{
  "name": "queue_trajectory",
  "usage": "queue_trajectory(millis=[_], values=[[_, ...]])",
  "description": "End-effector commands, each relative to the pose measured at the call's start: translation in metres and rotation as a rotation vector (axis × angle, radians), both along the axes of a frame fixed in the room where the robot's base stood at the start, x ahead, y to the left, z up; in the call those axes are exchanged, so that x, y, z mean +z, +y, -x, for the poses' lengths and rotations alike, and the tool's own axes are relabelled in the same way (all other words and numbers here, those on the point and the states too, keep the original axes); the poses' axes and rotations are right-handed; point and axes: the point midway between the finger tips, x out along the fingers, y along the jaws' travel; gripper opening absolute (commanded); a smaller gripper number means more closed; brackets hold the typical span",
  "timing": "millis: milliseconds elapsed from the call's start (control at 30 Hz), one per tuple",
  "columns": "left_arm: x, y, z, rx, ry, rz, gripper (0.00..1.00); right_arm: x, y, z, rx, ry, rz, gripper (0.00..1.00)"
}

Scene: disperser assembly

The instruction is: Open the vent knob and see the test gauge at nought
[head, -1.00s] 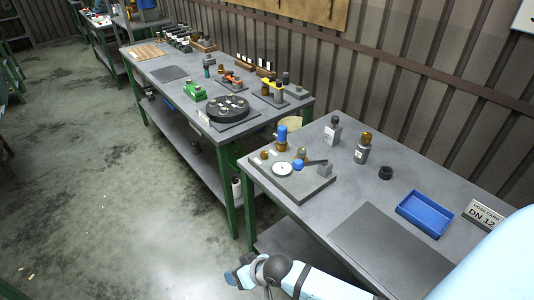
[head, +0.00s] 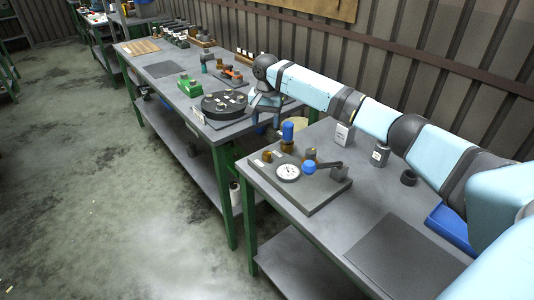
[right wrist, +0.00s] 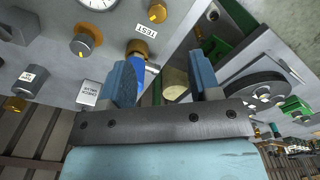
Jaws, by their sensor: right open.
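The test gauge (head: 288,172) is a white round dial on the grey test block (head: 318,196) on the near bench; its needle is too small to read. Part of a white dial (right wrist: 98,3) shows at the top edge of the right wrist view. A knob with a yellow mark (right wrist: 85,42) and a second one (right wrist: 155,12) stand on the panel there; I cannot tell which is the vent knob. My right gripper (head: 266,112) is open and empty, above and behind the blue-topped brass fitting (head: 287,133). Its fingers (right wrist: 162,85) straddle a gap beside that fitting. My left gripper is out of view.
A bottle (head: 343,134), a dark ring (head: 408,177) and a blue tray (head: 452,228) lie to the right, partly under my arm. A black round fixture (head: 224,104) sits on the far bench.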

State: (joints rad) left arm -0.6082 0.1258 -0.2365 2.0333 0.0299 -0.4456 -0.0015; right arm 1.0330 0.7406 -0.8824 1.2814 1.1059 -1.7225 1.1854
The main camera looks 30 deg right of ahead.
Motion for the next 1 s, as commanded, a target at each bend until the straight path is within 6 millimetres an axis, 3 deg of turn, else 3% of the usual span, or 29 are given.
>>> queue_trajectory(millis=[167, 700, 1000], values=[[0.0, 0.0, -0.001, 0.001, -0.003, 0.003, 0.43, -0.004, -0.006, 0.0, -0.024, 0.013, 0.004, 0.57], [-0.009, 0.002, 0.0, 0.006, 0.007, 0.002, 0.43, -0.108, -0.005, 0.0, -0.02, 0.01, 0.004, 0.57], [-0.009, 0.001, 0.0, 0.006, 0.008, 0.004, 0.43, -0.131, -0.005, 0.0, -0.02, 0.009, 0.002, 0.57]])
